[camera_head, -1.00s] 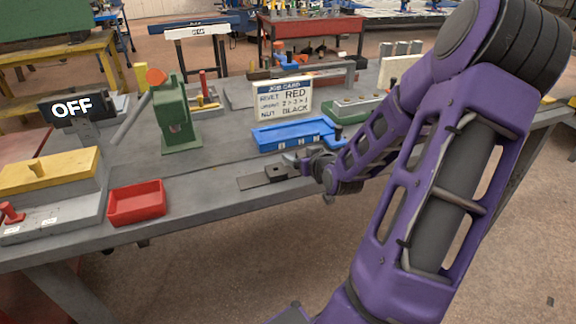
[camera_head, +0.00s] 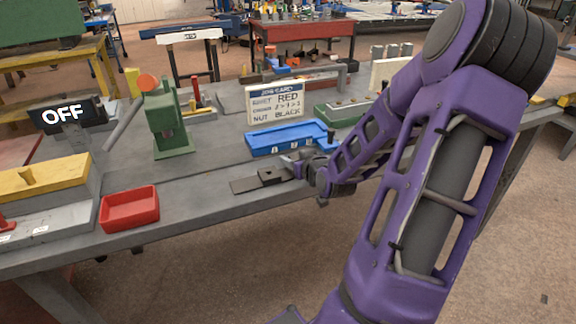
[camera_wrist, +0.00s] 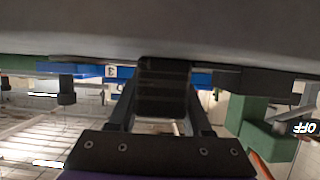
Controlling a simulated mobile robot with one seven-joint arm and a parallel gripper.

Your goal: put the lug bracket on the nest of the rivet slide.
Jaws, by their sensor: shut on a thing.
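My gripper (camera_head: 291,166) is at the front middle of the bench, pointing left in the head view. It is shut on a small dark block with a dark hole in its top, which I take to be the lug bracket (camera_head: 270,176). In the wrist view the dark block (camera_wrist: 163,88) shows between the fingers. A flat dark plate (camera_head: 244,186) lies at the block's left. I cannot tell whether the block touches it, or whether the plate is part of the rivet slide. The nest is not clearly made out.
A blue tray (camera_head: 262,150) stands right behind my gripper, with the job card (camera_head: 275,103) behind it. A green press (camera_head: 168,130) stands back left. A red bin (camera_head: 130,208) and a yellow-topped block (camera_head: 45,178) are at the left. Bench between bin and plate is clear.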

